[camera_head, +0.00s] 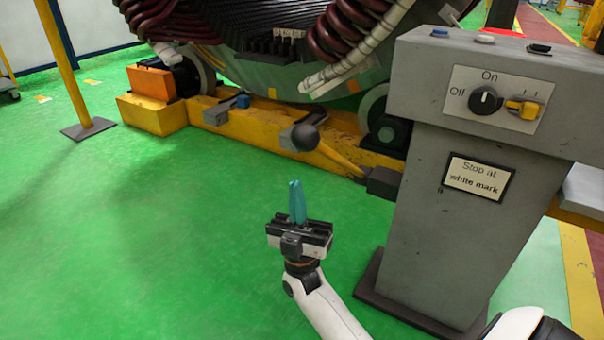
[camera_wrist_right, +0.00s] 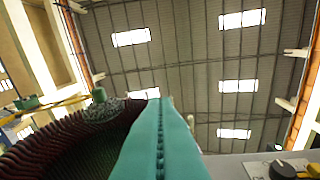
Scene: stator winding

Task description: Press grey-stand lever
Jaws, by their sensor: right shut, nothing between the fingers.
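The grey stand (camera_head: 430,215) stands at the right, with a sloped control panel on top. A yellow lever (camera_head: 340,158) with a black ball knob (camera_head: 305,137) sticks out from its left side, tilted up toward the left. My right gripper (camera_head: 297,202) has teal fingers pointing up, shut with nothing between them. In the head view it shows just below the ball knob, apart from it; the depth gap is hard to judge. In the right wrist view the shut fingers (camera_wrist_right: 160,140) fill the lower middle. My left gripper is not in view.
The stand's panel has a black Off/On knob (camera_head: 485,99) and a yellow switch (camera_head: 525,108). A plate (camera_head: 477,177) reads "Stop at white mark". Behind the lever are a yellow base frame (camera_head: 250,121) and the large coiled stator (camera_head: 265,65). Green floor (camera_head: 130,240) lies open at left.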

